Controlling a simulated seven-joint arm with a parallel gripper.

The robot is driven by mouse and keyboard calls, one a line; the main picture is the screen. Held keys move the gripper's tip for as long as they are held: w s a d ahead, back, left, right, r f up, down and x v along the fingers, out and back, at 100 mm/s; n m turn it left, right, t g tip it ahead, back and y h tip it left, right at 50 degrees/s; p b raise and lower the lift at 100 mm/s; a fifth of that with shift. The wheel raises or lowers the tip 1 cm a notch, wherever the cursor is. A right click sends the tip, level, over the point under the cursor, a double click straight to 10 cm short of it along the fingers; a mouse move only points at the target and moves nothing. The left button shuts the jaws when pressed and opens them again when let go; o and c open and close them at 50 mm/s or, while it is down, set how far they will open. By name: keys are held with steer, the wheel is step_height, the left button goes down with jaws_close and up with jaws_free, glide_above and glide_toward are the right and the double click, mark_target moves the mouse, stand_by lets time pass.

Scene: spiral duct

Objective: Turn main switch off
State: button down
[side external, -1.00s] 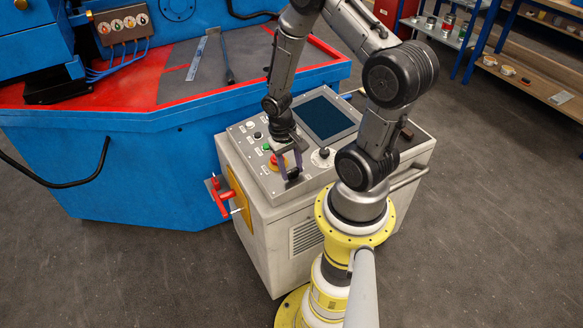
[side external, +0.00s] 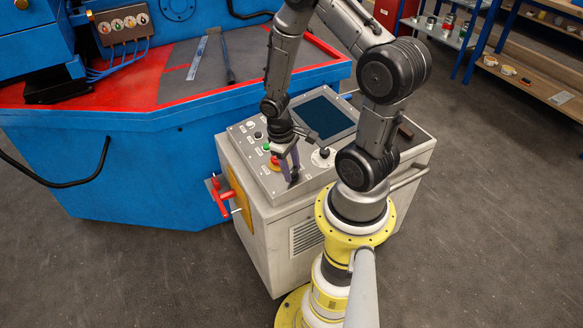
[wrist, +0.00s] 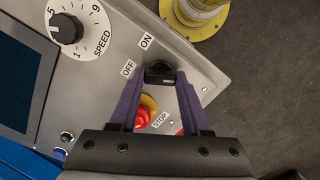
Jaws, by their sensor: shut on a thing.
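The main switch (wrist: 160,68) is a black knob on the grey control panel, with an OFF label to its left and an ON label above-left in the wrist view. My gripper (wrist: 161,80) has its two purple fingers shut on the knob, one on each side. Which label the knob points at is not clear. In the side view my gripper (side external: 291,178) reaches down to the panel's near edge, and the switch is hidden by the fingers.
A red emergency stop button (wrist: 142,115) on a yellow base sits close beside the fingers, partly covered by them. A black SPEED knob (wrist: 67,29) and a dark screen (side external: 324,116) share the panel. A red valve-like handle (side external: 221,196) sticks out from the cabinet's left side.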

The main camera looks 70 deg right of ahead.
steer(key=shift+c, duration=1.8)
jaws_free()
steer(key=shift+r, duration=0.15)
step_height(320, 180, up, 13)
steer(key=w+a, duration=0.1)
steer(key=w, duration=0.1)
steer(key=shift+r, duration=0.2)
steer(key=shift+w+a, duration=0.1)
steer(key=shift+w, duration=0.05)
